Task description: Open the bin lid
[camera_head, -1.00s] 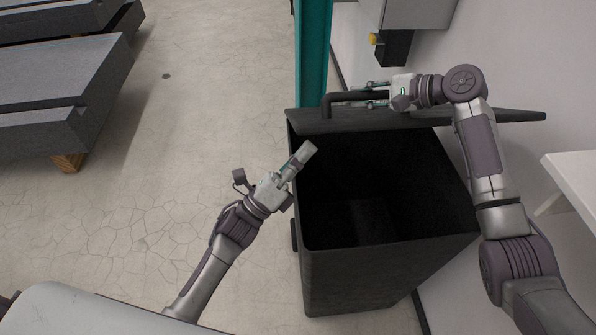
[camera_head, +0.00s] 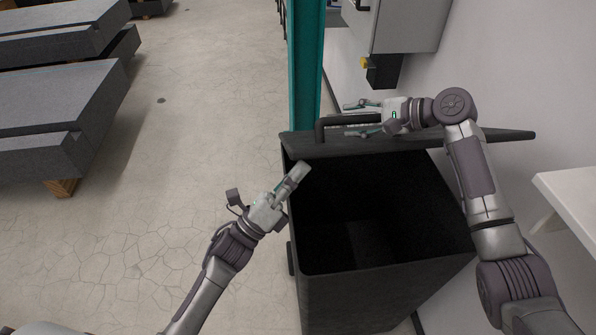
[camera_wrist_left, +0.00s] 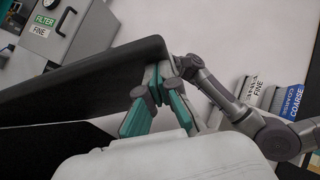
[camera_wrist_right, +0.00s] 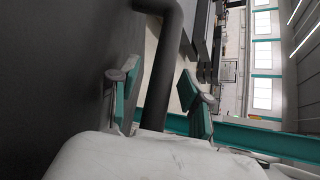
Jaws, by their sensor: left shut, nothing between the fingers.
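The black bin (camera_head: 345,295) stands below me with its dark inside in view. Its lid (camera_head: 410,146) is raised and seen nearly edge-on along the far side of the opening. A bar handle (camera_head: 322,126) is on the lid's far side. My right gripper (camera_head: 352,118) is open around the handle; the right wrist view shows the bar (camera_wrist_right: 160,75) between its spread fingers (camera_wrist_right: 160,98). Contact cannot be told. My left gripper (camera_head: 302,168) is shut and empty at the bin's upper left corner, near the lid's left end. It also shows in the left wrist view (camera_wrist_left: 162,112).
A teal post (camera_head: 305,70) stands behind the bin. A grey cabinet (camera_head: 405,25) hangs on the wall at the right. A white table (camera_head: 572,200) is at the right edge. Granite slabs (camera_head: 60,105) lie at the left, with clear floor between them and the bin.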

